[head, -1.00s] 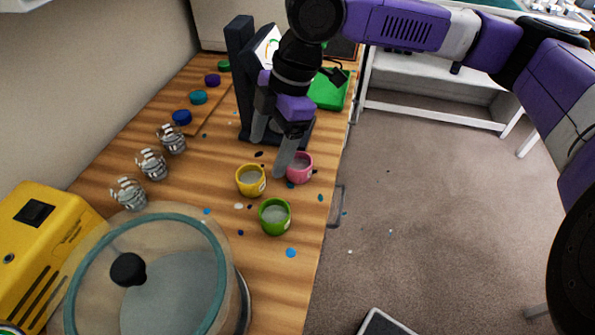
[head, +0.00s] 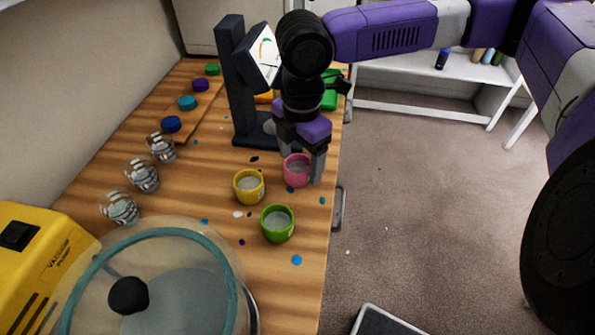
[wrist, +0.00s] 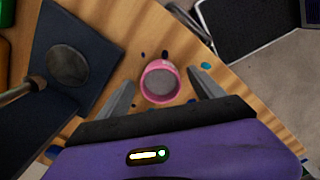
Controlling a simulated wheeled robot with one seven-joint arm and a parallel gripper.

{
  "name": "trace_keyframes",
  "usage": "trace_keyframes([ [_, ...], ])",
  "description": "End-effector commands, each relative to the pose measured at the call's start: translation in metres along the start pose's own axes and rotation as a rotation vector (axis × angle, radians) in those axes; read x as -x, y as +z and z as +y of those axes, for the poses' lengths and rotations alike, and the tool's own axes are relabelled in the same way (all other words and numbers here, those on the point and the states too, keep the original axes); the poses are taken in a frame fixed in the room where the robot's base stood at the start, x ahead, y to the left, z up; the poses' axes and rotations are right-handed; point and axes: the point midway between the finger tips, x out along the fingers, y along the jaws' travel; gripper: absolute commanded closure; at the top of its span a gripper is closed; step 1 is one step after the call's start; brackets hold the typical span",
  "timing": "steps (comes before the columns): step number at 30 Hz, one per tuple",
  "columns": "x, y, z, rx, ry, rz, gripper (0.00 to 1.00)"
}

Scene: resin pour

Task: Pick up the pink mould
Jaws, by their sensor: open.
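The pink mould (head: 297,171) is a small cup with grey contents, upright on the wooden bench near its right edge. In the wrist view the pink mould (wrist: 160,83) shows between the fingers, slightly beyond the tips. My gripper (head: 301,168) is open and above the mould, with one finger in front of the cup's right side in the head view. In the wrist view my gripper (wrist: 158,82) has one finger on each side of the cup, with gaps to both. I cannot tell whether the fingertips are down at the cup's height.
A yellow mould (head: 249,187) stands close to the left and a green mould (head: 277,224) nearer the front. A dark stand (head: 243,90) rises just behind. Clear cups (head: 142,176) and a large lidded chamber (head: 160,285) are at left. Small coloured spots dot the bench.

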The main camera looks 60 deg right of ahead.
Motion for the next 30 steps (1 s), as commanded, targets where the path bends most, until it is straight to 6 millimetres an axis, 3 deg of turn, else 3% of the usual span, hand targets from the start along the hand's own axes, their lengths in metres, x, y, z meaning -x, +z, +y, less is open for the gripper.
trace_keyframes([
  [3, -0.0121, -0.0002, 0.0002, 0.000, 0.000, 0.000, 0.23],
  [11, -0.0147, -0.0006, 0.0004, 0.000, 0.001, 0.001, 0.23],
  [22, -0.0145, -0.0006, 0.0004, 0.000, 0.001, 0.001, 0.91],
  [30, -0.0132, -0.0006, 0.0006, 0.000, 0.002, 0.001, 0.91],
])
